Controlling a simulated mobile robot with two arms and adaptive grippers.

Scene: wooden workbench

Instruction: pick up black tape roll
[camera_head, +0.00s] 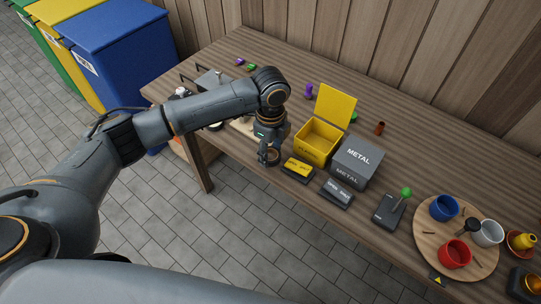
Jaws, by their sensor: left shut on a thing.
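My left gripper (269,157) points down at the front edge of the workbench, left of the yellow box. It is shut on a small dark, round thing at its fingertips, which looks like the black tape roll (272,160). The fingers cover much of it, and I cannot tell whether it touches the bench top. My right gripper is not in view.
Right of the gripper are an open yellow box (314,147), a grey METAL box (357,160) and two small labelled blocks. A joystick (388,211) and a round wooden tray (427,235) with cups stand farther right. My left arm hides part of the bench.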

